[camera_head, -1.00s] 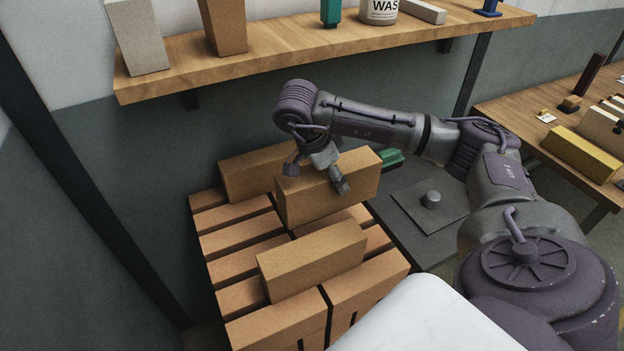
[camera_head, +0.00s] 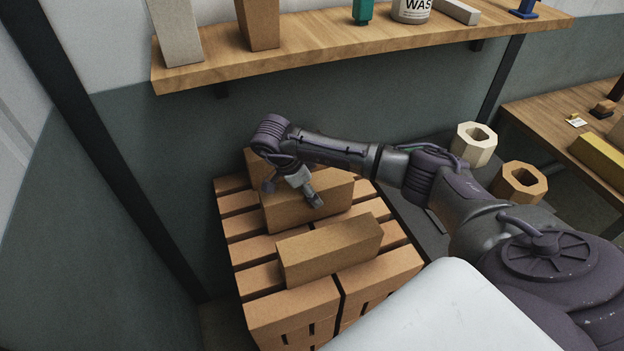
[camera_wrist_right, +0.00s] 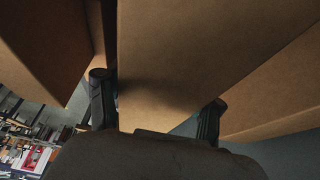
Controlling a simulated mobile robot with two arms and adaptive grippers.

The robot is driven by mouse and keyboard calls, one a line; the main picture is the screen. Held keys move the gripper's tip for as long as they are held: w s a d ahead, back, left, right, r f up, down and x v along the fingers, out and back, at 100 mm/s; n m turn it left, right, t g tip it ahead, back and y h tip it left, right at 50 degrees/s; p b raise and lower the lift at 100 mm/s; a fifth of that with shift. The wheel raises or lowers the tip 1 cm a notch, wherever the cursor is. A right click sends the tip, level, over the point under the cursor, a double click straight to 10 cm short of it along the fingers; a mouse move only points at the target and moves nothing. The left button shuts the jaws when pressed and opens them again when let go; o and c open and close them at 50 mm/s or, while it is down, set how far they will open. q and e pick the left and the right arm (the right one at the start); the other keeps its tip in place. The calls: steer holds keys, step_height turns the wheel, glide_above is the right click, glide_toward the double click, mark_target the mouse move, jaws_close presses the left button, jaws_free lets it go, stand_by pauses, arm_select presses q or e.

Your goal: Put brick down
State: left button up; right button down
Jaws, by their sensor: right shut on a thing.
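My right gripper (camera_head: 296,188) comes in from the right and is shut on a brown brick (camera_head: 340,192), gripping it from above. In the right wrist view the held brick (camera_wrist_right: 190,60) fills the middle between the two fingers (camera_wrist_right: 155,112). The brick is roughly level, just above or on the slatted brown stack (camera_head: 240,228); I cannot tell whether its underside touches. Another brick (camera_head: 251,160) stands behind it, mostly hidden. A third brick (camera_head: 330,250) lies in front of it on the stack, with a gap between. My left gripper is not in view.
A wooden shelf (camera_head: 340,52) with blocks and a white tub (camera_head: 411,10) runs above the stack. A dark post (camera_head: 100,150) stands at the left. Two octagonal hollow pieces, one cream (camera_head: 474,150) and one tan (camera_head: 519,188), stand right of the stack. A wooden table is farther right.

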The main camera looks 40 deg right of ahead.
steer(key=shift+w+f, duration=0.1)
steer(key=shift+f, duration=0.4)
steer(key=shift+f, duration=0.1)
steer(key=c, duration=0.6)
jaws_free()
steer(key=shift+f, duration=0.15)
steer(key=o, duration=0.4)
